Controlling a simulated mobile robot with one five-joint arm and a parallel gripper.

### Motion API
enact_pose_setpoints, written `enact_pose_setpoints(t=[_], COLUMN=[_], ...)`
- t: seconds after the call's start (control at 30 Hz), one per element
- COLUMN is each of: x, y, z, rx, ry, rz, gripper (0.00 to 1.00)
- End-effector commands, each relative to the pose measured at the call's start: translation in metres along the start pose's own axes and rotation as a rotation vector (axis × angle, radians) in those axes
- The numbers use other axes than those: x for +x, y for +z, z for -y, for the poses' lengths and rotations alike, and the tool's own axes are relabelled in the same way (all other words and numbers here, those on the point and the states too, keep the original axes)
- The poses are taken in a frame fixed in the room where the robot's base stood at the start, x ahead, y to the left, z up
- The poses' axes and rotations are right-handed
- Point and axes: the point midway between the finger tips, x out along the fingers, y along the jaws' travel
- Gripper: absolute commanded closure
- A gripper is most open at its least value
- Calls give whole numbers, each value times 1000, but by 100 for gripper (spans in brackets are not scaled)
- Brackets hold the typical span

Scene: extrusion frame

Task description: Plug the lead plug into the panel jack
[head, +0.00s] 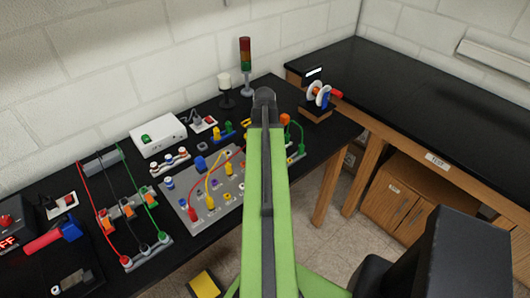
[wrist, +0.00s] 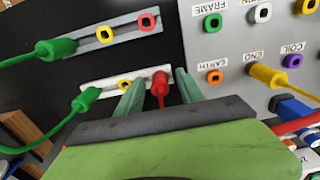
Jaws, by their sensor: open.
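My gripper (wrist: 160,78) is open in the wrist view, its two green fingers either side of a red plug (wrist: 160,90). The plug stands at a white strip (wrist: 104,84); I cannot tell whether the fingers touch it. A yellow plug (wrist: 264,74) sits at END. The panel (head: 182,190) also shows in the head view, where my arm hides the gripper.
A green plug (wrist: 87,99) sits in the white strip; another (wrist: 58,49) is in a grey strip (wrist: 120,32). A blue plug (wrist: 294,107) is near the panel's lower edge. A white box (head: 158,135) and a signal tower (head: 245,65) stand farther back on the black bench.

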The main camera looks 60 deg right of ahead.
Motion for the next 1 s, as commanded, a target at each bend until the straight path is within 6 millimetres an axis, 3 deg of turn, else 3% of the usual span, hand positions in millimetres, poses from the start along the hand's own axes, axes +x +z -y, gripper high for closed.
enact_pose_setpoints(t=[0.17, 0.5, 1.0], x=[0, 0, 0], y=[0, 0, 0], z=[0, 0, 0], rx=[0, 0, 1], ry=[0, 0, 0], rz=[0, 0, 0], gripper=[58, 100, 100])
